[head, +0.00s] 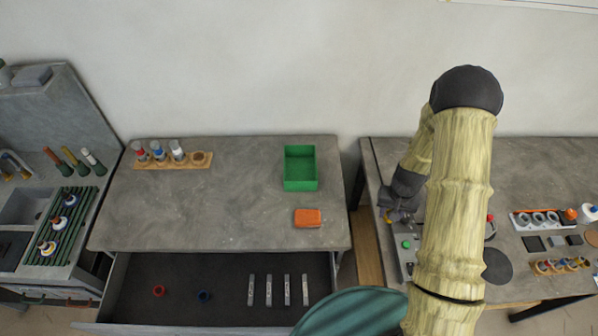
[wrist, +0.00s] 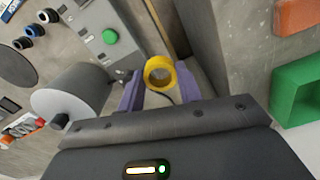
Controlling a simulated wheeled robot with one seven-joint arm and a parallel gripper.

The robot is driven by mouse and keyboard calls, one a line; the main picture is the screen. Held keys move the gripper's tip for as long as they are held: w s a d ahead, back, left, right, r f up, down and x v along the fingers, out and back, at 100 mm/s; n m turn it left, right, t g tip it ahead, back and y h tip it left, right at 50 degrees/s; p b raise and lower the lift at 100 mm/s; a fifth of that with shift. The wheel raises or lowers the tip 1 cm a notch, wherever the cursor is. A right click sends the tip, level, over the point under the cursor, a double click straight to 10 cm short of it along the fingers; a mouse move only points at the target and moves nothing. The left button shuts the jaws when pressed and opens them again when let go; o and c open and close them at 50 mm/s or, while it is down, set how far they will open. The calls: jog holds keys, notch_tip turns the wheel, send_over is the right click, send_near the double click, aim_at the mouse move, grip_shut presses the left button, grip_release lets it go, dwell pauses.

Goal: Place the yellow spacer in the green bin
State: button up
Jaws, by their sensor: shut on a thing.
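The yellow spacer (wrist: 160,73) is a ring held between the purple fingers of my gripper (wrist: 159,84). In the head view my gripper (head: 387,210) is over the left part of the right bench, with a bit of the yellow spacer (head: 394,216) showing beside my arm. The green bin (head: 301,186) is an open box on the middle bench, near its right side, to the left of my gripper. It also shows at the right edge of the wrist view (wrist: 292,92). I see nothing in it in the head view.
An orange block (head: 308,217) lies in front of the bin. An open drawer (head: 215,317) below holds a red ring (head: 159,291), a blue ring (head: 204,296) and several pale bars. A grey box with a green button (head: 406,244) is near my gripper. A gap separates the benches.

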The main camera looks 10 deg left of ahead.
jog(key=w+a+f+n+b, duration=0.1)
jog(key=w+a+b, duration=0.4)
jog(key=a, duration=0.3)
jog(key=w+a+f+n+b, duration=0.1)
jog(key=w+a+f+b, duration=0.1)
jog(key=w+a+b, duration=0.5)
jog(key=a+r+b, duration=0.2)
jog(key=a, duration=0.5)
jog(key=a+r+n+b, duration=0.1)
jog(key=a+r+b, duration=0.1)
jog(key=a, duration=0.6)
jog(key=shift+s+a, duration=0.25)
jog(key=shift+s, duration=0.1)
jog(key=shift+f+p, duration=0.35)
jog(key=shift+f, duration=2.8)
jog(key=shift+f+p, duration=0.45)
jog(key=shift+f, duration=1.4)
